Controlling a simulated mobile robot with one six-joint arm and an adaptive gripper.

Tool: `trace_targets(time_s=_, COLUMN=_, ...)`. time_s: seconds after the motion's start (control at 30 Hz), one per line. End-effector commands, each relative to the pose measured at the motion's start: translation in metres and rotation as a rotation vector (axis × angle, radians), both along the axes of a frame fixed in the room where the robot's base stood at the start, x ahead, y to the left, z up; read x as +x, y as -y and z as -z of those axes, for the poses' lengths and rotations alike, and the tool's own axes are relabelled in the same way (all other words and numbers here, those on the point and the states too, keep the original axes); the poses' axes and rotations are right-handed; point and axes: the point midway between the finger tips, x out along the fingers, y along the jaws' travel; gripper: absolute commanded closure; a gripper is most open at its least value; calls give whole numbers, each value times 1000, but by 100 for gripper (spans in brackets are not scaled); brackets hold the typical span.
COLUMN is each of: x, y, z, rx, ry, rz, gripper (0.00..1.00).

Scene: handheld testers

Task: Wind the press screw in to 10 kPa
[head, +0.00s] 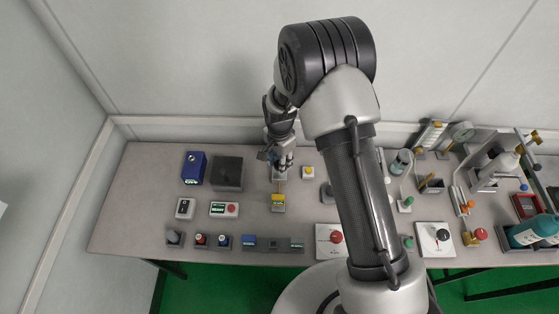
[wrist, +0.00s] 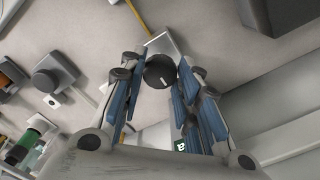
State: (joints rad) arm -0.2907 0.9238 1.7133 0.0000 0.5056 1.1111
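A black round knob (wrist: 160,72) with a white mark sits on a light grey plate (wrist: 166,44) in the wrist view. My gripper has its blue-padded fingers (wrist: 158,78) on either side of the knob; they look spread, and I cannot tell whether they touch it. In the head view my gripper (head: 281,164) points down over a small grey block (head: 279,176), with the knob hidden. A thin yellow line runs from the block to a yellow handheld tester (head: 278,199). Its reading is too small to make out.
A dark grey box (head: 228,173) and a blue box (head: 194,167) stand left of the gripper. A yellow-topped button box (head: 308,172) is close on the right. Several small testers line the front edge. Glassware and stands fill the right side. A wall is behind.

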Motion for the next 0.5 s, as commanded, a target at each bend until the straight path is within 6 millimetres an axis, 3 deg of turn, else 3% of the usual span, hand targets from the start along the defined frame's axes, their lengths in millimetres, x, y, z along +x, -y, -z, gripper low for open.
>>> trace_targets(time_s=0.3, x=1, y=0, z=-1, rx=1, ry=4, rz=-1, gripper=49)
trace_targets(time_s=0.5, x=1, y=0, z=0, rx=1, ry=2, rz=-1, gripper=49)
